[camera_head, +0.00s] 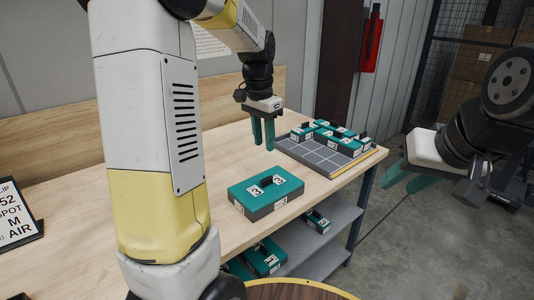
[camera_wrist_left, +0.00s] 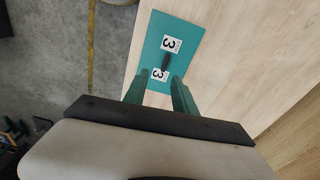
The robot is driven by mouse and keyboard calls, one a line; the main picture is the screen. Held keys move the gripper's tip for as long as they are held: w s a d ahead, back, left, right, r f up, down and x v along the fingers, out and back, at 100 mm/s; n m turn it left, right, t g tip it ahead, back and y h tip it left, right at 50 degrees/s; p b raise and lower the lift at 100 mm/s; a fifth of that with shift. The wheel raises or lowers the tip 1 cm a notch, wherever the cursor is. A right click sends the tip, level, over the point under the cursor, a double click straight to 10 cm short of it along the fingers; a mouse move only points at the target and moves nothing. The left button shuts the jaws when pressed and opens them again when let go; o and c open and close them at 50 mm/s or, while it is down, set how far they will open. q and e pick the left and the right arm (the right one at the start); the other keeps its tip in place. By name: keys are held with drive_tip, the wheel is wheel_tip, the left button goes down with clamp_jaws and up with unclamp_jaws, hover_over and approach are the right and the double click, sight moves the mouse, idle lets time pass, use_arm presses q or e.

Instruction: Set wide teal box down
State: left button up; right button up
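The wide teal box (camera_head: 266,188) has a teal lid, a grey lower part, a dark handle and labels with a 3. It sits flat on the wooden table near its front edge. It also shows in the left wrist view (camera_wrist_left: 187,40), beyond the fingertips. My left gripper (camera_head: 264,147) is above the table behind the box, its teal fingers pointing down, apart and empty; they show in the left wrist view (camera_wrist_left: 157,92) too. The gripper does not touch the box in the head view. My right gripper (camera_head: 398,180) hangs off the table at the right, fingers apart and empty.
A grey gridded tray (camera_head: 312,158) with several smaller teal boxes (camera_head: 335,134) stands at the table's far right. More teal boxes (camera_head: 264,258) are on the shelf below. A sign (camera_head: 17,215) stands at the left. The table (camera_head: 225,150) is bare around the wide box.

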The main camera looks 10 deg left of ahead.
use_arm(q)
drive_tip(key=s+d+r+n+t, duration=0.1)
drive_tip(key=s+r+n+t, duration=0.1)
drive_tip(key=s, duration=0.8)
drive_tip(key=s+d+r+n+t+h, duration=0.1)
drive_tip(key=s+r+n+t, duration=0.2)
drive_tip(key=s, duration=0.8)
drive_tip(key=shift+s+r+n+h, duration=0.15)
drive_tip(key=shift+r+n+h, duration=0.15)
drive_tip(key=shift+n, duration=0.2)
